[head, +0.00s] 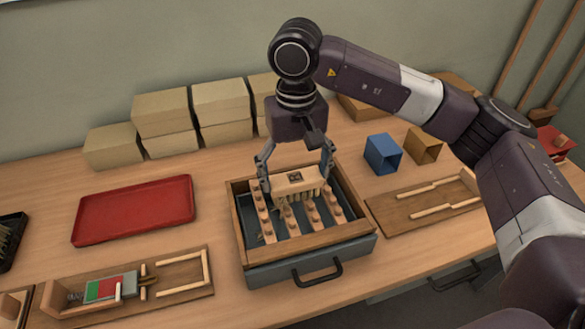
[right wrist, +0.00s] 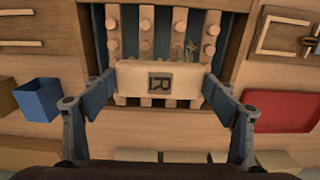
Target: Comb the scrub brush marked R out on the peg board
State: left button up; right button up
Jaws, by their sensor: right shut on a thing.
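The scrub brush marked R (head: 297,181) is a pale wooden block with bristle tufts hanging below it. My right gripper (head: 294,180) is shut on it, a finger at each end. In the right wrist view the brush (right wrist: 160,80) shows its dark R on top, between the fingers of the gripper (right wrist: 158,92). The peg board (head: 265,222) has several wooden slats with round pegs and lies in a wooden-framed tray with a front handle. The brush is over its back part; whether the bristles touch the pegs I cannot tell. My left gripper is not in view.
A red tray (head: 133,209) lies to the left. A wooden fixture (head: 190,292) with a red and green piece is at front left. Blue (head: 382,154) and brown (head: 424,146) boxes and another wooden fixture (head: 425,204) are at right. Cardboard boxes (head: 163,123) line the back.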

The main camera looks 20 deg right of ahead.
aim_at(301, 188)
jog(key=shift+s+b, duration=0.55)
jog(key=shift+s, duration=1.55)
jog(key=shift+w+f+b, duration=0.1)
jog(key=shift+w+b, duration=0.4)
jog(key=shift+w, duration=1.35)
pick_arm(q)
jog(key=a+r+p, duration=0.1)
jog(key=p, duration=0.2)
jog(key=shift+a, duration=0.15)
pick_arm(e)
jog(key=w+r, duration=0.4)
jog(key=r, duration=0.2)
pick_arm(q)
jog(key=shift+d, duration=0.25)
pick_arm(e)
jog(key=shift+w+a, duration=0.1)
jog(key=shift+w, duration=0.05)
